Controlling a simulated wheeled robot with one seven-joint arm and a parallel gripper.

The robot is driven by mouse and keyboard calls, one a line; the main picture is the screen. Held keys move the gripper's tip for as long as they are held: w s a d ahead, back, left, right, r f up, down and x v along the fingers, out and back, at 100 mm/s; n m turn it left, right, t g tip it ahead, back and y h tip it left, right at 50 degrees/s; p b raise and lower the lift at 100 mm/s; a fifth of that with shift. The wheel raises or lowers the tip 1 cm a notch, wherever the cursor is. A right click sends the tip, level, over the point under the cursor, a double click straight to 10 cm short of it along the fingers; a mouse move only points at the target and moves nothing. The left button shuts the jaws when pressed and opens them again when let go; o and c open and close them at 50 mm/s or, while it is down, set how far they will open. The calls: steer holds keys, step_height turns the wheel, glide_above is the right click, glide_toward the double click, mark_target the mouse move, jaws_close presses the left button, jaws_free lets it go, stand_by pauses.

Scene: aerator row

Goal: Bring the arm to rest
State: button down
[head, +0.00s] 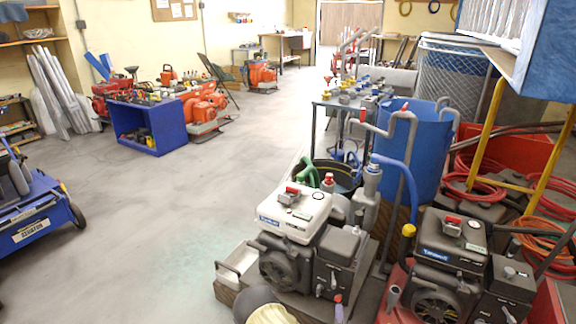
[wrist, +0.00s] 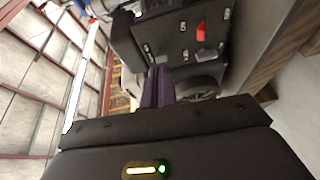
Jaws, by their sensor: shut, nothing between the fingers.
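My gripper (wrist: 158,86) shows in the wrist view, with its two dark purplish fingers together and nothing between them. In the head view, a rounded dark and cream piece at the bottom edge looks like part of my arm.
An engine with a white top (head: 295,212) and a black engine (head: 452,238) stand close in front. Behind are a blue barrel (head: 428,150) and red hoses (head: 475,190). A blue machine (head: 35,215) is at left. The grey floor (head: 150,215) between is clear.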

steer(key=s+a+r+m+g+y, duration=0.1)
steer(key=s+r+m+g, duration=0.2)
steer(key=r+m+g, duration=0.35)
steer(key=s+a+r+m+g+y, duration=0.1)
steer(key=s+r+m+g, duration=0.2)
steer(key=r+m+g, duration=0.35)
steer(key=s+r+m+g+y, duration=0.1)
steer(key=s+r+m+g, duration=0.1)
steer(key=s+r, duration=0.95)
steer(key=w+p+v, duration=0.3)
steer(key=p+v, duration=1.5)
steer(key=w+r+p+v, duration=0.1)
steer(key=w+p+v, duration=0.2)
steer(key=p+v, duration=1.5)
steer(key=shift+a+p, duration=0.25)
steer(key=shift+p, duration=0.55)
steer(key=shift+r, duration=0.15)
